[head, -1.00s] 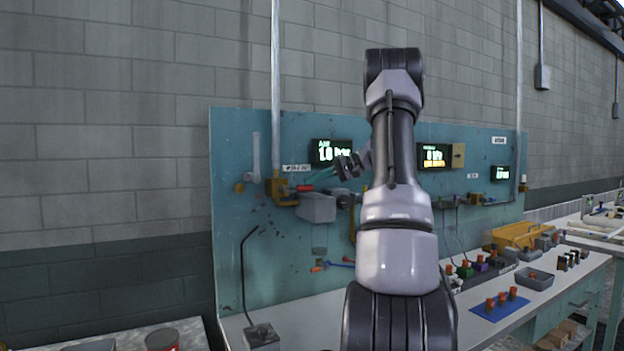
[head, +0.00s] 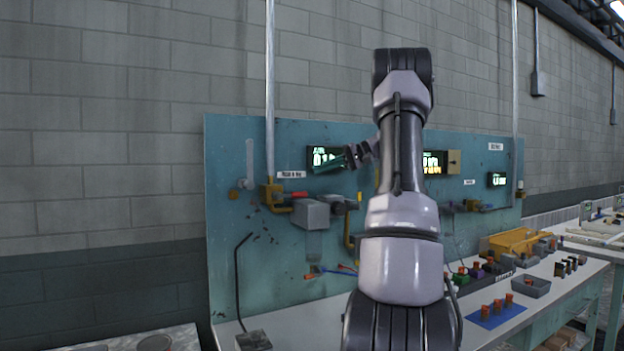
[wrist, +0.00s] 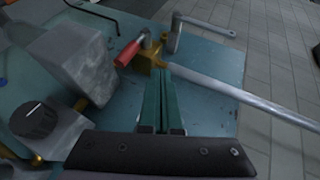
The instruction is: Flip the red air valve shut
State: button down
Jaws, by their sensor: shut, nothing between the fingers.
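The red air valve handle (head: 299,194) sits on a brass body (head: 271,193) at the foot of the left vertical pipe. It points right, crosswise to that pipe. In the wrist view the red handle (wrist: 130,50) shows beside its brass body (wrist: 150,54). My gripper (head: 328,164) is up and to the right of the handle, in front of the left display. In the wrist view my gripper's green fingers (wrist: 167,72) lie together, empty, with their tips appearing just below the brass body. I see no clear contact with the handle.
A grey box (head: 310,214) and a dark knob (wrist: 38,118) are close by the valve. The left display (head: 323,154) is partly covered by my fingers, its reading unclear. A grey lever (wrist: 205,28) is near the brass body. The bench holds several small parts at right.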

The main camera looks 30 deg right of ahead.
jog(key=v, duration=0.5)
jog(key=shift+r, duration=0.1)
dwell(0.3)
jog(key=s+a+g+h, duration=0.15)
jog(key=s+a, duration=0.25)
jog(key=a, duration=0.5)
jog(key=s+a+g+h, duration=0.1)
jog(key=s+a+h, duration=0.25)
jog(key=a, duration=0.65)
jog(key=s+a+f+t+h, duration=0.1)
jog(key=s+a+f, duration=0.3)
jog(key=s, duration=0.6)
jog(key=s+a+f+t+h, duration=0.2)
jog(key=s+a+f+h, duration=0.2)
jog(key=s, duration=0.6)
jog(key=shift+s+a, duration=0.15)
jog(key=shift+a, duration=0.4)
